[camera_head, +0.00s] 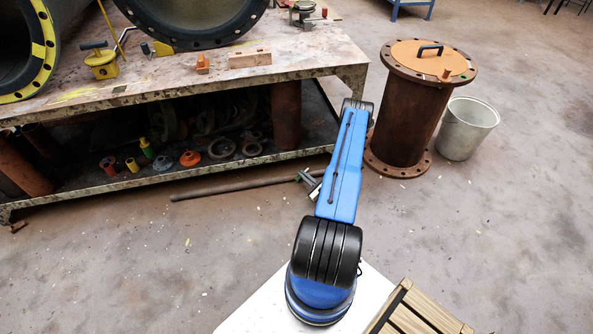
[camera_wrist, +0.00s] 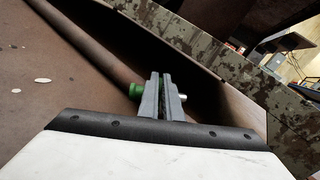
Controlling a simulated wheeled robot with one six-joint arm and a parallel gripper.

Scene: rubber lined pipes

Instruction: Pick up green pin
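The green pin (camera_wrist: 136,90) shows in the wrist view at the tips of my gripper (camera_wrist: 163,92). Its green head sticks out left of the fingers and its silver end sticks out on the right. The fingers are close together with a narrow gap and appear shut on the pin, whose middle they hide. In the head view my gripper (camera_head: 312,182) is mostly behind my blue arm, near the bench's front right corner. A small bit of the green pin (camera_head: 299,177) shows at its left side.
A long rusty rod (camera_head: 235,187) lies on the floor before the workbench (camera_head: 330,62). Its lower shelf (camera_head: 125,180) holds rings and small fittings. A rusty flanged cylinder (camera_head: 408,120) and a metal bucket (camera_head: 466,130) stand right. The floor at front left is clear.

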